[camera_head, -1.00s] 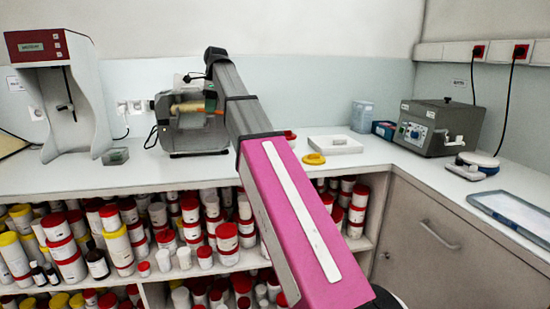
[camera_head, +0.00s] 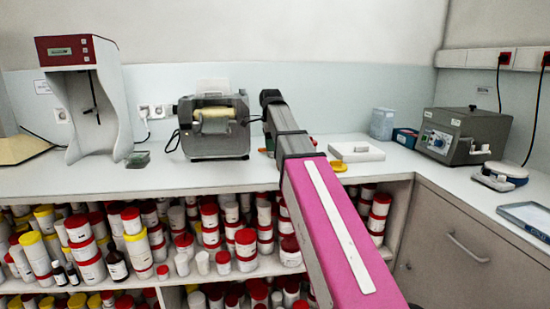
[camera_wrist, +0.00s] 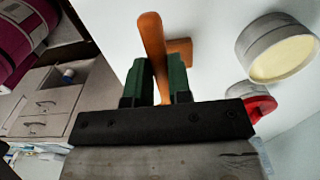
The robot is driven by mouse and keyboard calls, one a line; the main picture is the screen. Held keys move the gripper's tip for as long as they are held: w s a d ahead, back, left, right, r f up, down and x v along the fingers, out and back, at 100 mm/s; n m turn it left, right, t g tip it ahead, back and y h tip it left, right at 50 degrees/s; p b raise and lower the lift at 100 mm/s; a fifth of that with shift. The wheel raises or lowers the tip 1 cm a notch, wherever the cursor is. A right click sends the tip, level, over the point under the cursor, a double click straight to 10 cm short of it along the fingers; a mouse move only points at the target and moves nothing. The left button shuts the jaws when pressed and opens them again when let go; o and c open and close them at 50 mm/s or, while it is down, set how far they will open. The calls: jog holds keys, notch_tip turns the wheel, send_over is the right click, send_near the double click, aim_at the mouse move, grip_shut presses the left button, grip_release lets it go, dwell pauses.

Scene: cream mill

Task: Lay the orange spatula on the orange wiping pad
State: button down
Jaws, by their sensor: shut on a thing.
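In the wrist view my gripper (camera_wrist: 160,78), with green fingers, is shut on the orange spatula (camera_wrist: 151,35). The spatula's handle stands up between the fingers and reaches past their tips. A flat orange-brown piece (camera_wrist: 182,48) shows just behind the handle over the pale counter. I cannot tell whether it is the wiping pad or part of the spatula, nor whether the two touch. In the head view my arm hides most of the gripper, and I cannot make out the pad there.
A round tub with cream-coloured contents (camera_wrist: 283,55) and a red lid (camera_wrist: 260,106) are right of my gripper. On the counter (camera_head: 160,178) stand a roller mill (camera_head: 215,128), a white tray (camera_head: 356,152), a yellow lid (camera_head: 338,166) and a grey device (camera_head: 462,132). Jars fill the shelves below.

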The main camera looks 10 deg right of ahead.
jog(key=shift+w+d+f, duration=0.55)
jog(key=shift+d+f, duration=0.1)
jog(key=shift+d, duration=0.15)
jog(key=shift+f, duration=1.95)
jog(key=c, duration=1)
grip_release()
jog(key=shift+f, duration=0.15)
jog(key=shift+c, duration=0.2)
notch_tip(320, 180, up, 12)
